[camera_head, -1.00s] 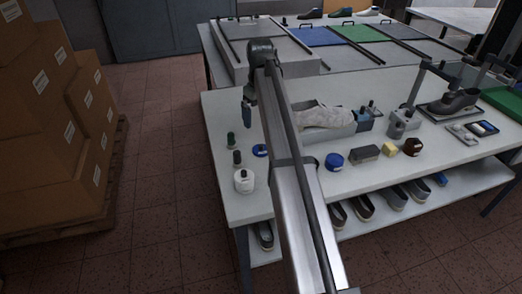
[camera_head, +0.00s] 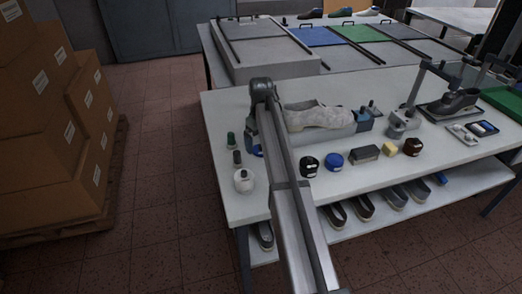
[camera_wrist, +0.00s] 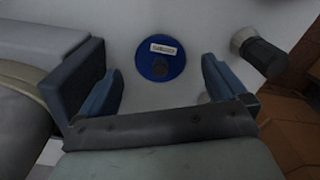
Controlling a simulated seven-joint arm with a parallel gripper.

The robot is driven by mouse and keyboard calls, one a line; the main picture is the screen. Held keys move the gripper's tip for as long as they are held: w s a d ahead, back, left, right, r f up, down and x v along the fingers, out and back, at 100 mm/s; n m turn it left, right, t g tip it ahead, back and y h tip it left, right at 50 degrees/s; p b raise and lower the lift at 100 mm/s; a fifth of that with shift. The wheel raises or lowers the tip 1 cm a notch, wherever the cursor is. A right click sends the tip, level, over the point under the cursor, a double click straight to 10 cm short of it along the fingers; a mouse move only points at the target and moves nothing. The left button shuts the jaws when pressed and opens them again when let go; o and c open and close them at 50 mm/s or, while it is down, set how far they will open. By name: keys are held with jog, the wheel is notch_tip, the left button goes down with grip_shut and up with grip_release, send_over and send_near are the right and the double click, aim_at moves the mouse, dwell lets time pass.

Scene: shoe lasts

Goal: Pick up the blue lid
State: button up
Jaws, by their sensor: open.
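The blue lid (camera_wrist: 160,60) is a round blue disc with a white label and a dark round spot. It lies flat on the pale table top. In the head view, the blue lid (camera_head: 257,151) is a small patch, partly covered by my arm. My gripper (camera_wrist: 161,84) is open and empty in the wrist view, with one finger to each side of the lid in the picture. The lid appears beyond the fingers and apart from them. My fingers are hidden behind my arm in the head view.
A dark-topped cylinder (camera_wrist: 262,55) stands right of the lid in the wrist view. In the head view, a white jar (camera_head: 243,181) and a green-topped bottle (camera_head: 231,139) stand left of my arm. A black jar (camera_head: 309,166) and a grey shoe form (camera_head: 318,117) are to its right.

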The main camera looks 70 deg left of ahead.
jog(key=shift+f, duration=0.95)
jog(key=shift+c, duration=0.3)
jog(key=c, duration=1.1)
